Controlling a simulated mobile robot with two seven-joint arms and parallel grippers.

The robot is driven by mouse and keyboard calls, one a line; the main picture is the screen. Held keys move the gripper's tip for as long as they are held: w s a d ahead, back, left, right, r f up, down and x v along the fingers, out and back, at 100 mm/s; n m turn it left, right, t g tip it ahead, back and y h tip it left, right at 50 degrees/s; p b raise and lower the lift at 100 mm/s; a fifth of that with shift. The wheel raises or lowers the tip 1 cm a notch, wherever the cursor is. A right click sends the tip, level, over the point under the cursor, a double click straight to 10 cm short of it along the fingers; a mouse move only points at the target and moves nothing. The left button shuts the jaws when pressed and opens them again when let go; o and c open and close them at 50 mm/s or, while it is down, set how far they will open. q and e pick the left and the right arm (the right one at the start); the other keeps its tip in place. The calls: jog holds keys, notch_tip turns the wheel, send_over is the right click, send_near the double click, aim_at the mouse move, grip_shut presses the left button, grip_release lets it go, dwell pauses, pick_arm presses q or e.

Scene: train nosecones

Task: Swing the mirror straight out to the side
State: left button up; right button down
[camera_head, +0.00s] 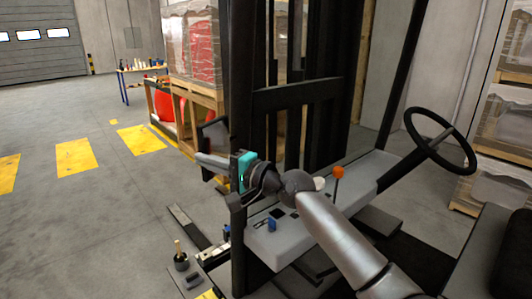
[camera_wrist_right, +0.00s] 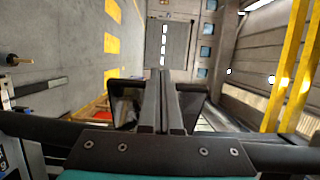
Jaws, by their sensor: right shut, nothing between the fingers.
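The mirror (camera_head: 215,133) is a dark panel in a black frame beside the forklift's black mast post. In the head view it stands just behind and above the fingers of my right gripper (camera_head: 203,160). The gripper points left, with its fingers shut and empty. In the right wrist view the shut fingers (camera_wrist_right: 163,85) stand in front of a black frame that looks like the mirror (camera_wrist_right: 126,102), covering its middle. I cannot tell whether the fingers touch it. The mirror's mount is mostly hidden. My left gripper is not in view.
The black mast post (camera_head: 239,90) rises close beside the gripper. The steering wheel (camera_head: 440,140) and an orange-knobbed lever (camera_head: 338,173) are to the right. A wrapped pallet load (camera_head: 190,45) stands behind. Open floor (camera_head: 90,220) lies to the left.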

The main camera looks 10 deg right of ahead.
jog(key=shift+x, duration=1.65)
jog(key=shift+s, duration=0.15)
